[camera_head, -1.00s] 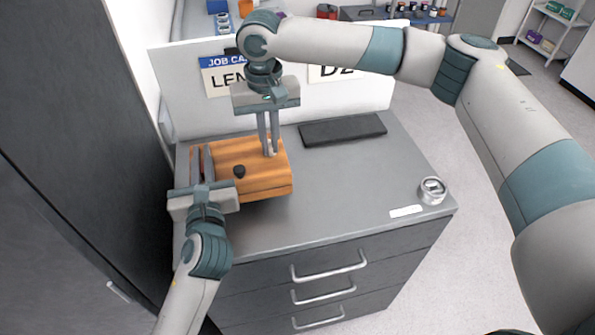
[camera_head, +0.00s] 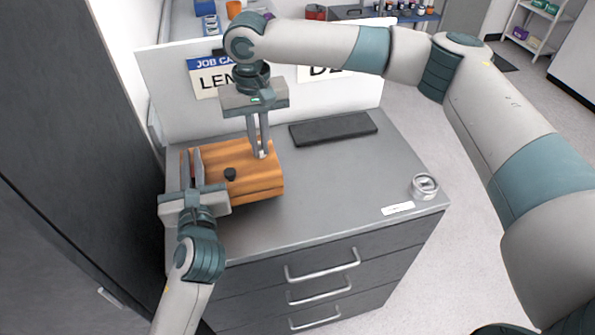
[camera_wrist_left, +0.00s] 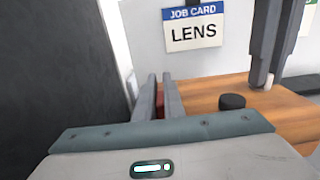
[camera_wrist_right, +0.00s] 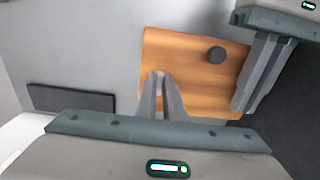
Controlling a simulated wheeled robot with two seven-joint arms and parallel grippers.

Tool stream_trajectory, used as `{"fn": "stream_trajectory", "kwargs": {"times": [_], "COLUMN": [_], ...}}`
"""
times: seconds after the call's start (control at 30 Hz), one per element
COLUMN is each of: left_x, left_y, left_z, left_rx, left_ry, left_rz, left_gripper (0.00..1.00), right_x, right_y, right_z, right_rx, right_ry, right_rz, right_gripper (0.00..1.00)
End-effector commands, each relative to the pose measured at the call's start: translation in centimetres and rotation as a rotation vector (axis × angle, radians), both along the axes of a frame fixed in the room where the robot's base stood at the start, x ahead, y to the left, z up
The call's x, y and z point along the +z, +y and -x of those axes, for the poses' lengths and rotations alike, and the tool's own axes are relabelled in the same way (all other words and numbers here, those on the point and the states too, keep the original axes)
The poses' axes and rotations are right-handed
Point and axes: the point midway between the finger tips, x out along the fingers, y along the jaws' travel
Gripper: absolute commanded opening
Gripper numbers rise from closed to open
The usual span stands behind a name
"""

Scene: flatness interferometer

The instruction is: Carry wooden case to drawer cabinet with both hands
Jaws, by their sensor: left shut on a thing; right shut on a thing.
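The wooden case (camera_head: 268,181), an orange-brown box with a black round knob (camera_head: 231,174) on top, is over the left part of the grey top of the drawer cabinet (camera_head: 330,190). I cannot tell whether its underside touches that top. My left gripper (camera_head: 193,160) is shut at its left side; a dark red bit (camera_wrist_left: 160,104) shows between the fingers in the left wrist view. My right gripper (camera_head: 261,154) reaches down from behind and is shut on a small pale piece on the case's top near its far right. The case also shows in the right wrist view (camera_wrist_right: 190,56).
A dark flat pad (camera_head: 333,129) lies behind and right of the case. A round metal item (camera_head: 424,186) and a white label strip (camera_head: 398,208) are near the right front corner. A white panel with a LENS card (camera_head: 210,78) stands behind. A dark tall wall (camera_head: 70,150) is close on the left.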

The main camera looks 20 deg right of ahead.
Motion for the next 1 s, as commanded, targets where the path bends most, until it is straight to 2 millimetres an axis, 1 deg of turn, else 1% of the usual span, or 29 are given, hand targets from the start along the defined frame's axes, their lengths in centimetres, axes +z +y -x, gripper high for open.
{"fn": "stream_trajectory", "kwargs": {"times": [0.03, 0.27, 1.0], "left_x": [0.2, -0.3, -2.9], "left_y": [0.4, 0.4, 0.4], "left_z": [-0.1, -0.1, -0.1], "left_rx": [0.008, 0.008, 0.008], "left_ry": [-0.004, -0.004, -0.004], "left_rz": [-0.003, -0.003, -0.003], "left_gripper": [0.00, 0.00, 0.00], "right_x": [0.1, -0.4, -3.0], "right_y": [-0.4, -0.4, -0.4], "right_z": [-0.2, -0.2, -0.2], "right_rx": [-0.007, -0.007, -0.007], "right_ry": [-0.003, -0.003, -0.003], "right_rz": [0.007, 0.007, 0.007], "right_gripper": [0.00, 0.00, 0.00]}}
